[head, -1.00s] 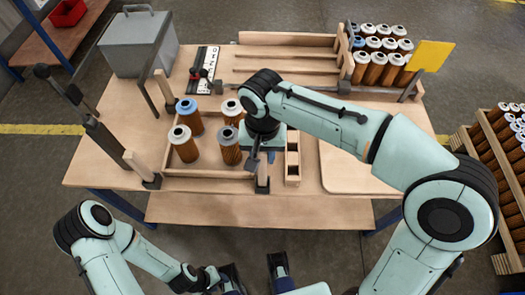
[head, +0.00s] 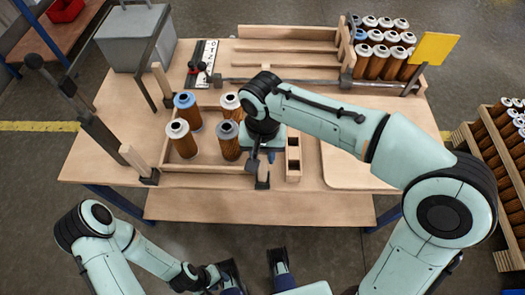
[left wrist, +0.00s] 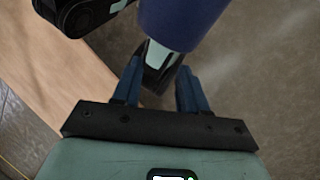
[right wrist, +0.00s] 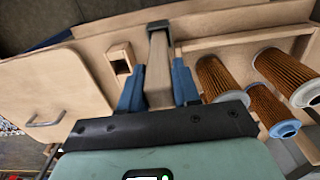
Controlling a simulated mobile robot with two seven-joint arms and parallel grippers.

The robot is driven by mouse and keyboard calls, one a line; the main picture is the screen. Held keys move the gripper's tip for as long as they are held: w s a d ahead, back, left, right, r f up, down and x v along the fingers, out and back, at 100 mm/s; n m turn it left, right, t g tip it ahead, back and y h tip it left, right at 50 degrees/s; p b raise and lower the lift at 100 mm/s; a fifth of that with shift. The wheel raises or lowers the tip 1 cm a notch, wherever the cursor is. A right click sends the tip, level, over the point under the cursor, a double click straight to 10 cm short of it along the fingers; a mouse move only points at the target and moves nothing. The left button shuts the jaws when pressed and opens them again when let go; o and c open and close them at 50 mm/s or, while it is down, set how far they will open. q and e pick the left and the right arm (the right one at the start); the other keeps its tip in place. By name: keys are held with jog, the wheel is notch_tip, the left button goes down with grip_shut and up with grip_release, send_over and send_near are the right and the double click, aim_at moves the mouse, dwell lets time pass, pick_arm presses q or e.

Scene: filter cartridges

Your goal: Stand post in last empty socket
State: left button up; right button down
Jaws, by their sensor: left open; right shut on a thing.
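My right gripper (right wrist: 157,66) is shut on a pale wooden post (right wrist: 158,88). In the right wrist view the post's far end meets a dark square socket (right wrist: 158,27) at the tray's corner. I cannot tell how deep it sits. In the head view this socket (head: 262,182) is at the tray's front right, below my right gripper (head: 262,160). Two other posts stand upright in dark sockets, at the front left (head: 133,158) and back left (head: 161,80). My left gripper (left wrist: 157,88) is open and empty, low in front of the table.
Several filter cartridges (head: 182,140) stand in the wooden tray (head: 205,169), close beside my right gripper. A small wooden two-hole block (head: 293,160) is right of it. A grey box (head: 133,40) is at the back left, a cartridge rack at the back right.

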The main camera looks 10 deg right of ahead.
jog(key=shift+f+b, duration=0.3)
jog(key=shift+f, duration=0.25)
pick_arm(q)
jog(key=shift+f, duration=0.4)
pick_arm(e)
jog(key=c, duration=0.7)
grip_release()
jog(key=shift+c, duration=0.2)
jog(key=shift+r, duration=0.4)
pick_arm(q)
notch_tip(320, 180, up, 4)
jog(key=p, duration=0.3)
jog(key=shift+w+f, duration=0.15)
jog(key=shift+f, duration=0.05)
pick_arm(e)
notch_tip(320, 180, up, 13)
jog(key=shift+f, duration=0.2)
